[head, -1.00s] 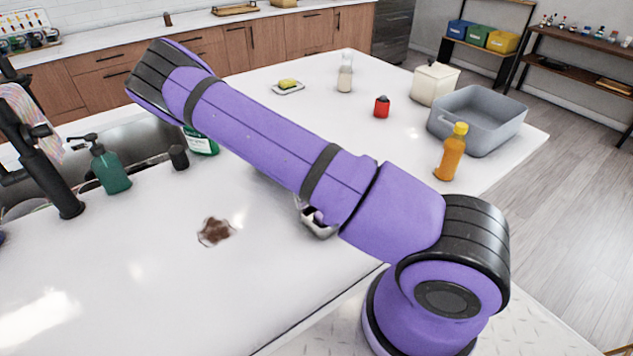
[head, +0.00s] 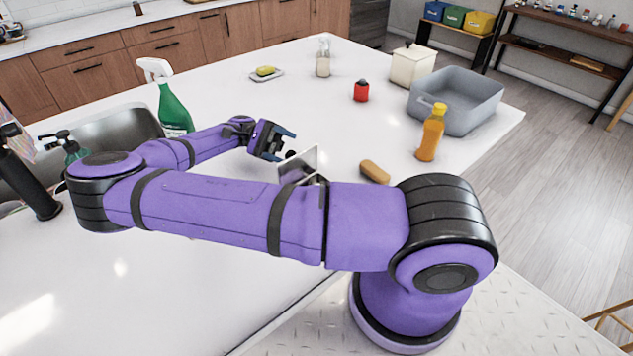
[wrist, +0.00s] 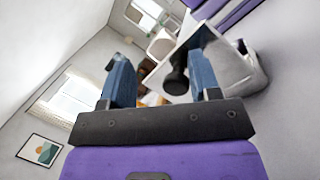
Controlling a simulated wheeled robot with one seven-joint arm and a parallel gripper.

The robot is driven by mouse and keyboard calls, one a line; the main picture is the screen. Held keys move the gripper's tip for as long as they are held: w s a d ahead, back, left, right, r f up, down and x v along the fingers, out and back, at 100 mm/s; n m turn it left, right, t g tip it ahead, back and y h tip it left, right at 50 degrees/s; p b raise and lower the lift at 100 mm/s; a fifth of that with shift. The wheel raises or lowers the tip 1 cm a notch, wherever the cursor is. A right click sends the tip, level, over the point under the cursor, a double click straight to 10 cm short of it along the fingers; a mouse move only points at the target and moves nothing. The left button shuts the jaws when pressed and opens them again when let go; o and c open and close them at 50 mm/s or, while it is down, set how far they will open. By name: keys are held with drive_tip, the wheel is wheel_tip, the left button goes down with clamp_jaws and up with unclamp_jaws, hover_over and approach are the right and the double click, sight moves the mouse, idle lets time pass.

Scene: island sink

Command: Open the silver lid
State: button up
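The silver lid (head: 301,166) is a flat panel standing tilted up behind my arm in the head view. A dark round knob (head: 290,154) is on its left side. The box below it is mostly hidden by my arm; in the wrist view a pale silver box (wrist: 240,68) shows beyond the right finger. My gripper (head: 287,143) is just left of the lid, with its fingers spread apart. In the wrist view, the black knob (wrist: 177,80) shows between the open fingers of my gripper (wrist: 160,75), nearer the right one. I cannot tell whether a finger touches it.
A tan oblong item (head: 374,172) lies right of the lid. A green spray bottle (head: 173,110) stands left, beside the sink (head: 115,125). An orange bottle (head: 431,133), red container (head: 361,91) and grey tub (head: 455,100) stand further right.

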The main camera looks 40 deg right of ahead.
drive_tip(key=s+a, duration=0.1)
drive_tip(key=s, duration=0.7)
drive_tip(key=s+a+r, duration=0.1)
drive_tip(key=s, duration=0.6)
drive_tip(key=shift+s+a+r, duration=0.25)
drive_tip(key=shift+s, duration=0.15)
drive_tip(key=s+r+n+t+y, duration=0.2)
drive_tip(key=s+r+n+t, duration=0.2)
drive_tip(key=r+t, duration=2.1)
drive_tip(key=shift+a+r+n+t, duration=0.35)
drive_tip(key=shift+r+n, duration=0.4)
drive_tip(key=shift+n, duration=1.15)
